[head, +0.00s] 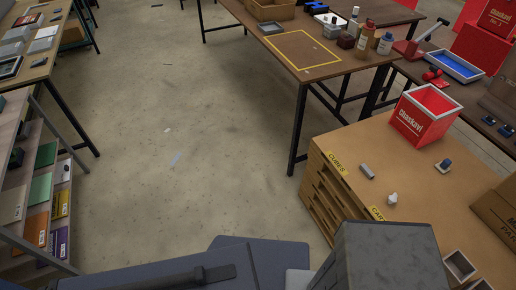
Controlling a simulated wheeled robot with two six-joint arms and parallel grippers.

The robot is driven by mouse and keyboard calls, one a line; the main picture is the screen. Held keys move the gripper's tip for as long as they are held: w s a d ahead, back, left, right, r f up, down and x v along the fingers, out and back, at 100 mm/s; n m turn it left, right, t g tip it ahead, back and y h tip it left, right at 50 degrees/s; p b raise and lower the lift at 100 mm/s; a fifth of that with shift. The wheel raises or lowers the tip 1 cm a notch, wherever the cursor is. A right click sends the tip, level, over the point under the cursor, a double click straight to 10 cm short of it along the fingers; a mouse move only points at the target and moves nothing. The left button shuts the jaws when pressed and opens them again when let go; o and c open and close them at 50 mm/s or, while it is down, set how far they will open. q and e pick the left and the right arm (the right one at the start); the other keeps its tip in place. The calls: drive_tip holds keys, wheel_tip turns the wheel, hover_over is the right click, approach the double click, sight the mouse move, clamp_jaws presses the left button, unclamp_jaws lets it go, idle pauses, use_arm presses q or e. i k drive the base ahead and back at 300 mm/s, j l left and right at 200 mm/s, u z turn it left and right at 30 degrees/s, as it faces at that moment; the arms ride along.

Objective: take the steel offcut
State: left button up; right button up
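A small grey metallic bar (367,171), which looks like the steel offcut, lies on the tan wooden bench top at the right, near its left edge. It lies on its side, apart from the things around it. Neither of my grippers shows in the head view. Only dark parts of my own body fill the bottom edge, so the state of both grippers is hidden.
On the same bench (345,140) are a red Chaskavi box (420,124), a white lump (392,198), a small dark-and-blue item (444,165) and small open trays (459,265). A yellow-outlined table (285,42) stands behind. Shelves (38,175) line the left; the middle floor is mostly clear.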

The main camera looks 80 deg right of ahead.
sight(366, 169)
drive_tip(key=z, duration=3.85)
drive_tip(key=i+z, duration=0.15)
drive_tip(key=i, duration=0.3)
drive_tip(key=i+j, duration=0.3)
drive_tip(key=j, duration=0.15)
drive_tip(key=i+j, duration=0.25)
drive_tip(key=j, duration=0.15)
drive_tip(key=i+j, duration=0.3)
drive_tip(key=j, duration=0.15)
drive_tip(key=j+z, duration=0.1)
drive_tip(key=z, duration=0.2)
drive_tip(key=i+j+z, duration=0.15)
drive_tip(key=z, duration=1.1)
